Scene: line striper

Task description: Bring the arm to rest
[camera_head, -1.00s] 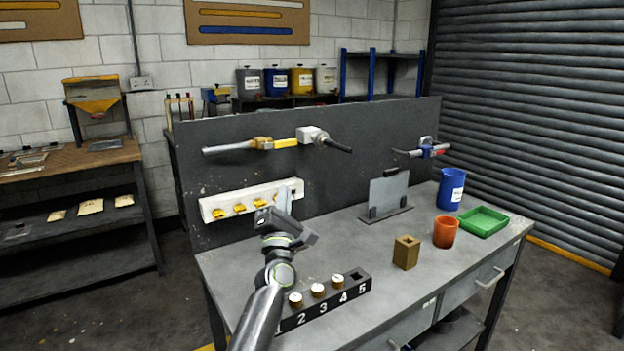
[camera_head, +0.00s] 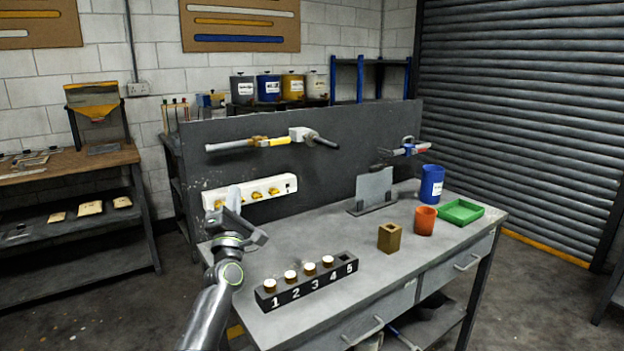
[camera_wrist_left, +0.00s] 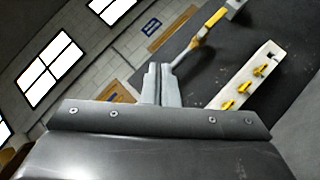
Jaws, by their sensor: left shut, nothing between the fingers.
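My left gripper (camera_head: 233,198) is raised over the left end of the grey workbench (camera_head: 345,290), in front of the white strip with yellow pieces (camera_head: 262,192). Its fingers point up, and in the left wrist view its two fingers (camera_wrist_left: 160,84) are together with nothing between them. It is apart from the black numbered rack (camera_head: 308,287), which stands to its lower right. My right gripper is not in view.
A brown square block (camera_head: 389,238), an orange cup (camera_head: 425,220), a green tray (camera_head: 460,212) and a blue beaker (camera_head: 431,184) stand on the right half of the bench. A grey upright plate (camera_head: 374,190) stands behind. A dark back panel (camera_head: 345,155) bounds the bench.

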